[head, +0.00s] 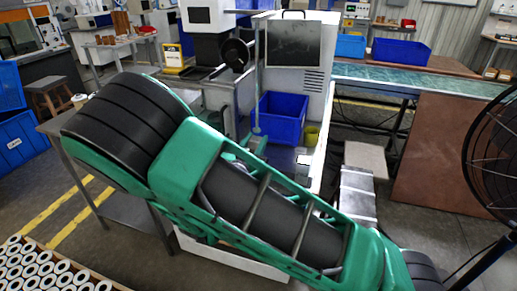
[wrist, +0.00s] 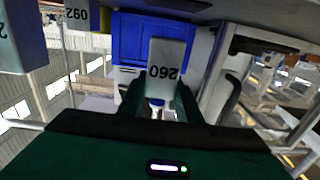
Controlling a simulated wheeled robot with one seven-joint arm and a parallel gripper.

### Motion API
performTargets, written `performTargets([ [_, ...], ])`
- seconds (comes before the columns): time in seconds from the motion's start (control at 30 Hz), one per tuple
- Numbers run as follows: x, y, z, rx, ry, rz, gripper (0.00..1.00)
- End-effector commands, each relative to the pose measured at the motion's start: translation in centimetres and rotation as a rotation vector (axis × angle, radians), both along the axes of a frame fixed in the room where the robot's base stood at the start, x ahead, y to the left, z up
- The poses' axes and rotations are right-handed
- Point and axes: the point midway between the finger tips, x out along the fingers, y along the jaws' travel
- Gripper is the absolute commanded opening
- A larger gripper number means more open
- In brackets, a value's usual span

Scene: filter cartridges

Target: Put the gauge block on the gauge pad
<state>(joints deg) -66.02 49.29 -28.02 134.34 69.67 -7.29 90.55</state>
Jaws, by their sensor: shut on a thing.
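My gripper (wrist: 158,106) is shut on a pale grey block with dark digits, which looks like the gauge block (wrist: 166,52). The block stands out beyond the dark green fingers in the wrist view. In the head view my green and black arm crosses the middle and hides much of the work area. Only a small green part of my gripper (head: 258,145) seems to show there, behind the arm. I cannot make out the gauge pad in either view.
A blue bin (head: 281,117) stands beside the white machine cabinet (head: 294,45), with a small yellow bin (head: 311,136) near it. Two more numbered pale shapes (wrist: 76,14) show at the wrist view's upper left. A tray of white cylinders (head: 42,268) is at lower left.

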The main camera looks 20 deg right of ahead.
Motion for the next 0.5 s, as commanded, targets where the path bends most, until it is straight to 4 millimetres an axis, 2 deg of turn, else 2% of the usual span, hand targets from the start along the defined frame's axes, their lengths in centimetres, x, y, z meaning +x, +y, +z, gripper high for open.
performTargets([
  [0.2,1.1,-0.9,0.1,0.0,-0.002,-0.002,0.0],
  [0.5,1.0,-0.8,-3.3,-0.003,0.0,-0.001,0.0],
])
